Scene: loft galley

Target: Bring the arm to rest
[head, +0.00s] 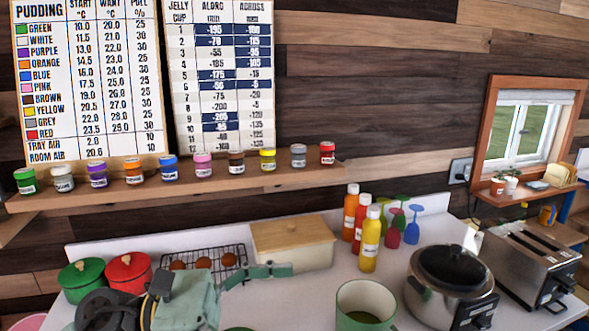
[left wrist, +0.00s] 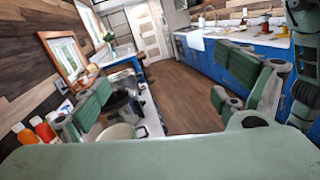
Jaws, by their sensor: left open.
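My left arm comes in at the bottom left of the head view, low over the white counter. My left gripper (head: 268,271) points to the right there, in front of the cream box with the wooden lid. In the left wrist view my left gripper (left wrist: 168,88) has its two green-grey fingers spread wide apart, with nothing between them. The floor and counter edge show through the gap. My right gripper is not in either view.
The counter holds a lidded box (head: 291,247), a wire rack (head: 200,266), green pot (head: 82,278), red pot (head: 128,272), green container (head: 365,306), bottles (head: 369,240), cooker (head: 451,284) and toaster (head: 530,265). Jars line the shelf (head: 240,186). Open floor (left wrist: 190,95) lies beyond.

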